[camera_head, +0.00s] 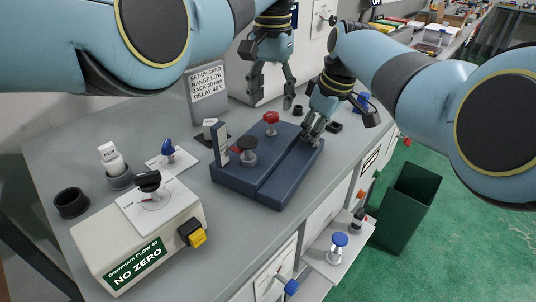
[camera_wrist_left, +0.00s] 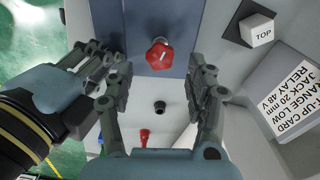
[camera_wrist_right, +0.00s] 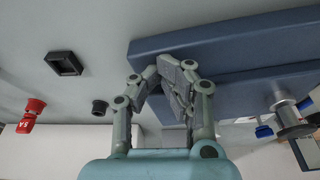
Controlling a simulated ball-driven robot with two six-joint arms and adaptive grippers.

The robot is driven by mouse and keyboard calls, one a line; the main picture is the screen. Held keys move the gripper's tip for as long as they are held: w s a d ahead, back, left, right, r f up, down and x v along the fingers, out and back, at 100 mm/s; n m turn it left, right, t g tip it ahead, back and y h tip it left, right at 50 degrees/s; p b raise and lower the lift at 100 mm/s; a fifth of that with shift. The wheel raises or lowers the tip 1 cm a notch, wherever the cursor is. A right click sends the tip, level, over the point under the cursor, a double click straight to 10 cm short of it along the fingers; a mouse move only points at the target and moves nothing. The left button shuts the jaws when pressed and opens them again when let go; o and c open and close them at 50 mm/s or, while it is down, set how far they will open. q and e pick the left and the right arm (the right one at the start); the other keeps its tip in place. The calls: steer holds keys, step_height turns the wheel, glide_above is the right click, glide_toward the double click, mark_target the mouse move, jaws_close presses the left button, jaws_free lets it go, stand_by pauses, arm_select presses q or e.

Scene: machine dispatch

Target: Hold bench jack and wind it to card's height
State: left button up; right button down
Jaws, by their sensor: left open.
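The exact contact is partly hidden.
A cream box (camera_head: 140,240) labelled "NO ZERO" with a black knob and a yellow switch stands at the front left. A black cup (camera_head: 71,202) and a blue-knobbed plate (camera_head: 170,157) are near it. A green bin (camera_head: 408,205) stands on the floor at right.

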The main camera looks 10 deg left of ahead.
mark_target(271, 114)
arm_select(q)
steer(key=shift+f, duration=1.8)
steer(key=shift+c, duration=0.2)
steer(key=c, duration=1)
steer(key=shift+o, duration=0.2)
